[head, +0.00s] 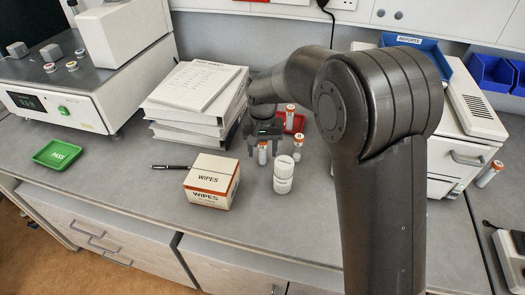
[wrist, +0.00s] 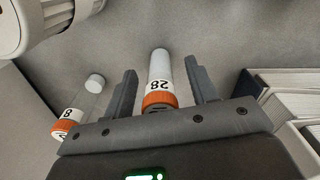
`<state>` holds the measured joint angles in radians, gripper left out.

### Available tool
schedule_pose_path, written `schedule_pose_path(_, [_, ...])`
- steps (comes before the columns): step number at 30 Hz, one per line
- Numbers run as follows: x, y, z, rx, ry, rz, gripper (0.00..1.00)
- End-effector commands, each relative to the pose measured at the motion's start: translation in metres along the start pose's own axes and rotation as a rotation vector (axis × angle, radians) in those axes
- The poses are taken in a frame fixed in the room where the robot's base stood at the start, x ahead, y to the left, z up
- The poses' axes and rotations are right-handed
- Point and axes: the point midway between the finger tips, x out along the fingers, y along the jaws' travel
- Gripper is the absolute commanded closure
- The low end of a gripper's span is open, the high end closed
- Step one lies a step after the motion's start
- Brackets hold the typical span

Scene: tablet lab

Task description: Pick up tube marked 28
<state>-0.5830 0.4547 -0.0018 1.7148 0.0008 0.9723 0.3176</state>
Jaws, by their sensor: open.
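The tube marked 28 (wrist: 160,72) is white with an orange band by its label, and its number reads upside down in the wrist view. It lies between the two fingers of my open gripper (wrist: 160,78), with a gap on each side. In the head view my gripper (head: 263,146) is low over the bench, and a tube (head: 262,155) shows between its fingers. Another orange-banded tube (wrist: 72,118) is outside the left finger in the wrist view; its label is only partly readable.
A red tray (head: 293,123) with a tube is behind. White binders (head: 190,118) and a wipes box (head: 211,183) are at left.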

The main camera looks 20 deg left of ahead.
Motion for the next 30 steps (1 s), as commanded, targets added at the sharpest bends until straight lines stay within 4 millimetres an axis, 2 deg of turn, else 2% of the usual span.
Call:
schedule_pose_path(7, [0.0021,0.0,-0.0001,0.0,0.001,0.0,0.48])
schedule_pose_path(24, [0.0018,0.0001,-0.0001,0.0,0.0,0.0,0.94])
schedule_pose_path(30, [0.0016,0.0001,-0.0002,0.0,0.001,0.0,0.96])
